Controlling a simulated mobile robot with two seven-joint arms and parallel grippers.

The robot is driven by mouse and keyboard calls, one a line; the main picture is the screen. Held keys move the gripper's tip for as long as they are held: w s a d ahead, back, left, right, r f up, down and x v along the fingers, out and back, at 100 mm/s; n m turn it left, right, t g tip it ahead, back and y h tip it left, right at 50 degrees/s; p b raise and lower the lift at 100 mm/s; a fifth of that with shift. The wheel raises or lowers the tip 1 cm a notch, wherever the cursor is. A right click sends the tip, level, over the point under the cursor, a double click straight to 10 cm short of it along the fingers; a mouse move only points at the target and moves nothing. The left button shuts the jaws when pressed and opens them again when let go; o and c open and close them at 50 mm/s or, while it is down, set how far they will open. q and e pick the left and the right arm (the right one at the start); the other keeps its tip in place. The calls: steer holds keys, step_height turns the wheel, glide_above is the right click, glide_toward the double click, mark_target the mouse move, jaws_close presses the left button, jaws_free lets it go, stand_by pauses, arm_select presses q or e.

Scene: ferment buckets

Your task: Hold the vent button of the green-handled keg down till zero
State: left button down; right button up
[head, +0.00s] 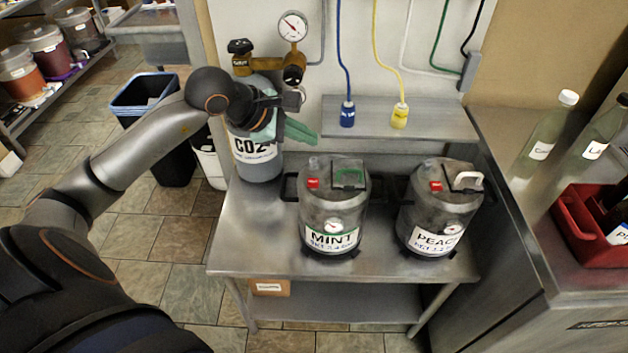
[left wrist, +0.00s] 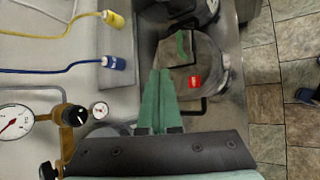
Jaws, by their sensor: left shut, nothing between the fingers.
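The green-handled keg (head: 318,210), labelled MINT, stands upright on the steel table. Its green handle (head: 348,173) and red button (head: 313,184) are on the lid, and a small gauge (head: 333,227) is on its front; I cannot read its needle. My left gripper (head: 316,136) is shut and empty, behind and above this keg, apart from it. In the left wrist view the green fingers (left wrist: 158,73) point towards the keg lid (left wrist: 212,58), with the red button (left wrist: 195,82) to the right of the fingertips. My right gripper is not in view.
The PEACH keg (head: 425,215) with a white handle stands to the right. A CO2 cylinder (head: 258,160) with a regulator and gauge (head: 292,27) stands at the table's left, close under my left arm. A shelf (head: 440,115) with blue and yellow hose connectors is behind. The table front (head: 275,250) is clear.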

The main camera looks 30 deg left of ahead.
arm_select(q)
steer(key=shift+f, duration=0.1)
steer(key=b, duration=0.5)
glide_above(313, 185)
steer(key=a, duration=0.1)
step_height(313, 185, down, 8)
steer(key=shift+s+a+r, duration=0.1)
steer(key=shift+f+b, duration=0.4)
steer(key=shift+f, duration=0.05)
stand_by(1.1)
steer(key=shift+f+b, duration=0.4)
steer(key=shift+b, duration=0.25)
